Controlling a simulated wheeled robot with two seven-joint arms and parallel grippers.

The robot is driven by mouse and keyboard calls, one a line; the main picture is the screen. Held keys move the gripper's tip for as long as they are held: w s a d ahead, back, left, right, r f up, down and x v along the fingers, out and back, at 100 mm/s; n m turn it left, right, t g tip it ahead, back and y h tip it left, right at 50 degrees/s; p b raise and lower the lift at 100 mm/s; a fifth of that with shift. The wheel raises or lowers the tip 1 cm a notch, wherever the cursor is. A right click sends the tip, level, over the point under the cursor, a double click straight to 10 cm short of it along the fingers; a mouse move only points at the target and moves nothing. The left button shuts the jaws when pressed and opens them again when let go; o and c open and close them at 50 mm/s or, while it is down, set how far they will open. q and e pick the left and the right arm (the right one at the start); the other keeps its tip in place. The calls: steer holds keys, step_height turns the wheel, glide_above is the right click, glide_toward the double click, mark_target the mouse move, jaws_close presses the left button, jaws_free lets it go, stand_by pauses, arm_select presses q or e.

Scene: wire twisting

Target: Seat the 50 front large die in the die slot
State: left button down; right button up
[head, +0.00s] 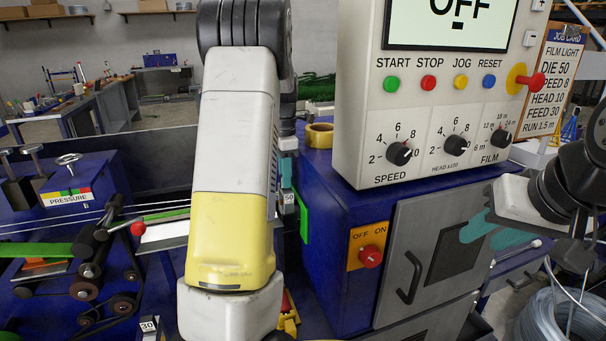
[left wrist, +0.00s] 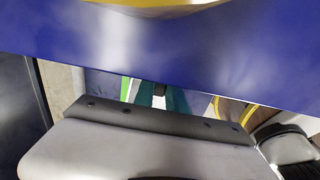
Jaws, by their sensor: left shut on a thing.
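My left arm fills the middle of the head view. My left gripper (head: 287,172) shows only partly beside it, with teal fingers pointing down. They are shut on a small grey die marked 50 (head: 289,198), beside the blue cabinet's left side. In the left wrist view the teal fingers of the left gripper (left wrist: 158,98) show in a narrow gap, with a small dark and pale piece (left wrist: 159,95) between them. I cannot make out the die slot; my arm covers that area.
The blue cabinet (head: 330,240) carries the control panel (head: 440,100), which reads OFF. A green plate (head: 304,210) is on its left side. Wires (head: 60,220) run in from the left past a red-knobbed lever (head: 137,229). A block marked 30 (head: 149,324) sits at the bottom.

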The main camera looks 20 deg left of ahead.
arm_select(q)
steer(key=shift+f, duration=0.85)
steer(key=c, duration=1.3)
jaws_free()
steer(key=shift+s+f, duration=0.1)
step_height(320, 180, up, 8)
steer(key=shift+r, duration=0.1)
